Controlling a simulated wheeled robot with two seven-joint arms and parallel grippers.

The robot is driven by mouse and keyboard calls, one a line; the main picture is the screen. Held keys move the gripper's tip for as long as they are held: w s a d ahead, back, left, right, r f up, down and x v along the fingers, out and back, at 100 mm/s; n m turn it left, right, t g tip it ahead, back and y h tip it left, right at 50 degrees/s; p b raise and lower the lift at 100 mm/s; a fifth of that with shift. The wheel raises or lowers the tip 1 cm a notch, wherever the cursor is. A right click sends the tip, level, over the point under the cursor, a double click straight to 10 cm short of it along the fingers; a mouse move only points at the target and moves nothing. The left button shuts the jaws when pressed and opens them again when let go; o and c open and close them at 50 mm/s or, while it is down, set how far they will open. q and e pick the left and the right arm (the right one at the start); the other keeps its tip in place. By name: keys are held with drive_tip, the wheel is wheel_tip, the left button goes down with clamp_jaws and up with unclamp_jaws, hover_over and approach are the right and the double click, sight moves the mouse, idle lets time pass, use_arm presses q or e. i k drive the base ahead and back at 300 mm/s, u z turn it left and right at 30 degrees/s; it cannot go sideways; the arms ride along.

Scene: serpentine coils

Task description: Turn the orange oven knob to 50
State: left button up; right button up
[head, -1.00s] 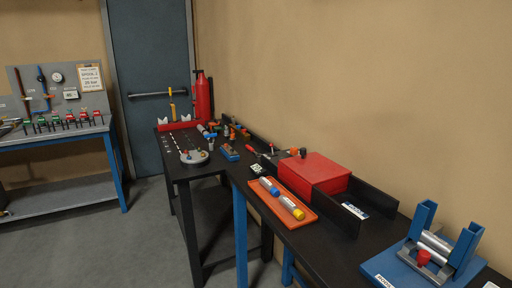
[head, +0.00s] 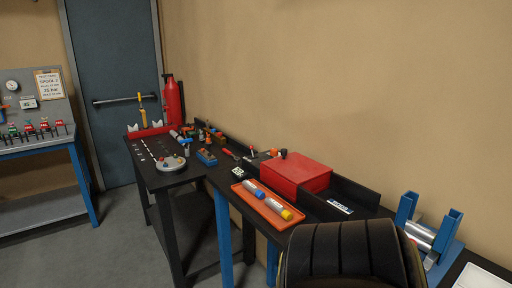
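Neither of my grippers is in view.
An orange tray (head: 247,198) with two cylinders lies in front of the red box. A black ribbed shape (head: 350,255) blocks the bottom right. A blue stand (head: 448,231) is at right. A red extinguisher (head: 174,101) stands at the back. Grey floor (head: 125,240) is clear at left.

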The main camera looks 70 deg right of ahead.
sight(274, 152)
drive_tip(key=i, duration=1.15)
drive_tip(key=z, duration=2.1)
